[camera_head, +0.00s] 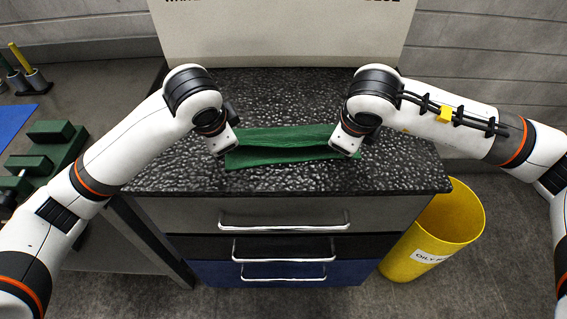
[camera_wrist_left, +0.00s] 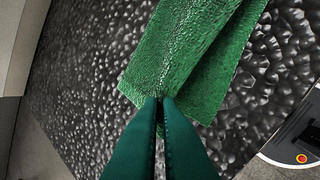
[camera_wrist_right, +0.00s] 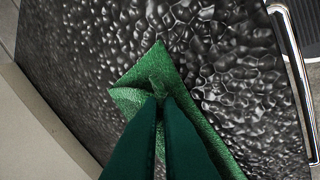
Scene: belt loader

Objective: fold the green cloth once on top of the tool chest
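The green cloth (camera_head: 285,142) lies across the black textured top of the tool chest (camera_head: 290,185), with a dark crease running along its length. My left gripper (camera_head: 228,150) is at its left end and my right gripper (camera_head: 343,149) at its right end. In the left wrist view, the teal fingers (camera_wrist_left: 160,99) meet on the edge of the cloth (camera_wrist_left: 190,50), where a flap overlaps another layer. In the right wrist view, the fingers (camera_wrist_right: 160,98) pinch a puckered corner of the cloth (camera_wrist_right: 150,72). The fingertips are hidden in the head view.
A light panel (camera_head: 285,35) stands behind the chest. Drawers with metal handles (camera_head: 283,222) face the front. A yellow bin (camera_head: 440,225) stands at the right of the chest. Green blocks (camera_head: 45,150) and a blue mat (camera_head: 14,120) lie at the left. Bare chest top surrounds the cloth.

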